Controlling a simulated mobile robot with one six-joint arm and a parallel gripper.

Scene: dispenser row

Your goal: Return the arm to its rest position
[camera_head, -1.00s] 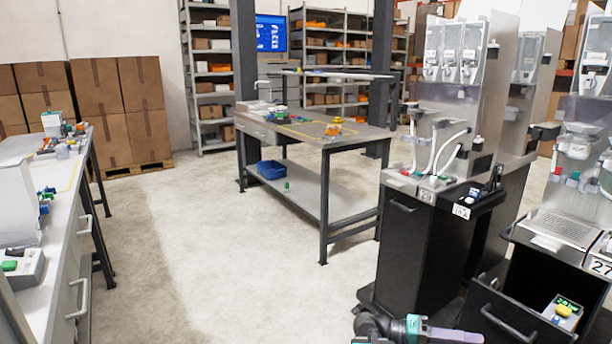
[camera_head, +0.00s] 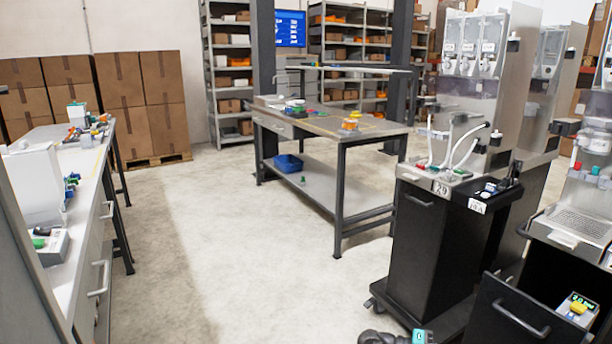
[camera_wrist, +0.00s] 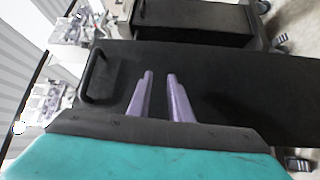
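My gripper (camera_wrist: 160,80) shows in the wrist view as two pale purple fingers in front of a dark base and a teal body. The fingers stand a little apart with nothing between them. Behind them is the black front of a dispenser cabinet (camera_wrist: 230,75) with a bar handle. In the head view only a small dark and teal part of my arm shows at the bottom edge; the fingers are out of that picture.
A black dispenser cabinet (camera_head: 420,260) stands at right, beside an open drawer (camera_head: 510,315) holding a device with a yellow piece (camera_head: 577,307). A workbench (camera_head: 340,130) stands mid-room with a blue bin (camera_head: 288,164) below. A counter (camera_head: 85,180) lines the left. Open floor (camera_head: 230,260) lies between.

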